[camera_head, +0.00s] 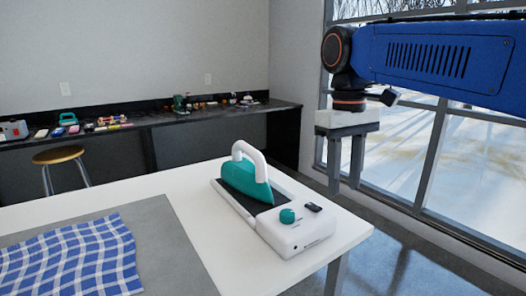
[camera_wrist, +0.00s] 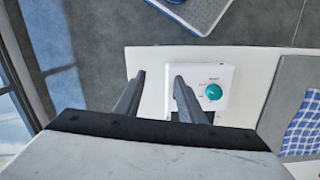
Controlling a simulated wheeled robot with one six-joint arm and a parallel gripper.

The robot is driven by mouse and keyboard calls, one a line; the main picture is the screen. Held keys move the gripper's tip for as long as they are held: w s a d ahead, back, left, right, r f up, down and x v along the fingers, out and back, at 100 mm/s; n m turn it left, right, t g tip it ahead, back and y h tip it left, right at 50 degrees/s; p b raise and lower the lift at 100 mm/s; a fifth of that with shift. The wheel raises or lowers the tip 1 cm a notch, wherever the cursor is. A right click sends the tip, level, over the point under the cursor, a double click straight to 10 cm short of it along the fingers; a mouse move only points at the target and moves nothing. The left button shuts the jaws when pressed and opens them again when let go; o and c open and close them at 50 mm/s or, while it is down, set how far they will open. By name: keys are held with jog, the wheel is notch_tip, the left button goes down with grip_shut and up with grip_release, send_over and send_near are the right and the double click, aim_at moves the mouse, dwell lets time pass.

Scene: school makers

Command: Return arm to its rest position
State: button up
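My gripper (camera_head: 345,162) hangs pointing down from my blue arm at the right of the head view, in front of the window and above the floor beyond the table's right edge. Its two fingers are spread with nothing between them. The gripper also shows in the wrist view (camera_wrist: 157,82), with the fingers apart over the white table and the white base unit. It touches nothing that I can see.
A white table (camera_head: 335,222) carries a teal iron (camera_head: 243,180) standing on a white base (camera_head: 295,236) with a teal knob. A blue checked cloth (camera_head: 75,260) lies on a grey mat (camera_head: 172,245). A stool (camera_head: 58,155) and a cluttered black counter (camera_head: 220,113) stand behind.

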jog(key=s+d+f+m+t, duration=0.1)
jog(key=s+d+f, duration=0.2)
jog(key=f, duration=0.4)
jog(key=s+d+f+m+t, duration=0.2)
jog(key=s+d+f, duration=0.2)
jog(key=f, duration=0.4)
jog(key=s+d+f+m+t, duration=0.1)
jog(key=s+d+f+t, duration=0.1)
jog(key=s+d+f, duration=0.2)
notch_tip(320, 180, down, 4)
jog(key=shift+s+f+m, duration=0.15)
jog(key=shift+s+m, duration=0.15)
jog(key=shift+s, duration=0.65)
